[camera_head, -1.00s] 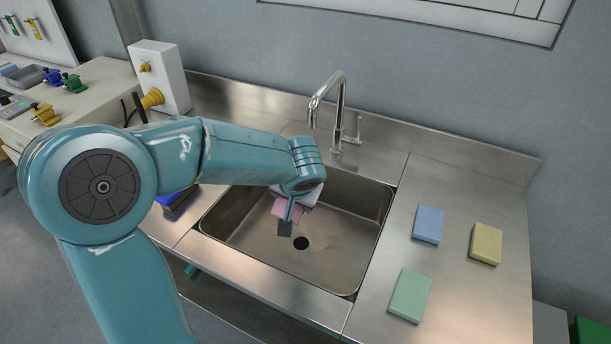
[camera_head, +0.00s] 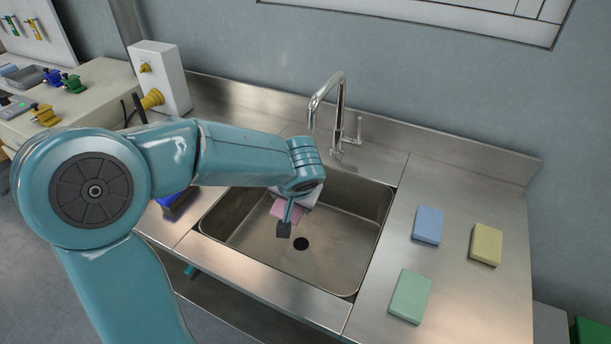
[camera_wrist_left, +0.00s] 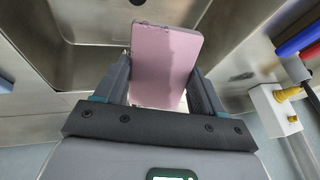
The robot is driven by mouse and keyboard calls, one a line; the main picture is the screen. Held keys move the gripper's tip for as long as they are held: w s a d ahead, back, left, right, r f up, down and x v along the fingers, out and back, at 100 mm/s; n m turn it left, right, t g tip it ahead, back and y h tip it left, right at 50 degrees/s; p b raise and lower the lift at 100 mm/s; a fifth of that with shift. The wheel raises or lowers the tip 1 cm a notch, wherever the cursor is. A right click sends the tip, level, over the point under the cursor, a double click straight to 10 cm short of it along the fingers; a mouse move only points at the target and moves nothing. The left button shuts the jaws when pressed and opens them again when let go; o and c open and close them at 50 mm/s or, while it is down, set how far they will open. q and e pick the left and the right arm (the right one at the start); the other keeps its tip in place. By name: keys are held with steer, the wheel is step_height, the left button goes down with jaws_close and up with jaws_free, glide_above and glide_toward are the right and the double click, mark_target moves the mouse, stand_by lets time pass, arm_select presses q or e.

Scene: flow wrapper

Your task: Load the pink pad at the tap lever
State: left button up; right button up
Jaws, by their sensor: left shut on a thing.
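The pink pad (camera_head: 287,209) is in my left gripper (camera_head: 285,224), over the sink basin (camera_head: 345,235). In the left wrist view the pink pad (camera_wrist_left: 165,68) sits between the two fingers of the left gripper (camera_wrist_left: 163,82), which are shut on it. Part of its upper edge looks darker. The chrome tap (camera_head: 341,105) stands behind the basin, with its lever (camera_head: 358,128) on the right side. The gripper is below and in front of the spout, apart from it. My right gripper is not in view.
On the right counter lie a blue pad (camera_head: 428,225), a yellow pad (camera_head: 486,244) and a green pad (camera_head: 410,295). A dark blue item (camera_head: 176,200) lies left of the basin, partly behind my arm. A white box with a yellow knob (camera_head: 160,80) stands at the back left.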

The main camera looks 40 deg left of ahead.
mark_target(283, 201)
arm_select(q)
steer(key=shift+s+d+r+p, duration=0.1)
steer(key=shift+s+d+r, duration=0.2)
steer(key=shift+s+r, duration=0.35)
steer(key=shift+s+d+r+p, duration=0.1)
steer(key=shift+s+d+r, duration=0.2)
steer(key=shift+s+r, duration=0.4)
steer(key=shift+s+d+r+p, duration=0.1)
steer(key=shift+s+d+r, duration=0.2)
steer(key=shift+s+r, duration=0.35)
steer(key=shift+s+f, duration=0.1)
steer(key=shift+f, duration=0.05)
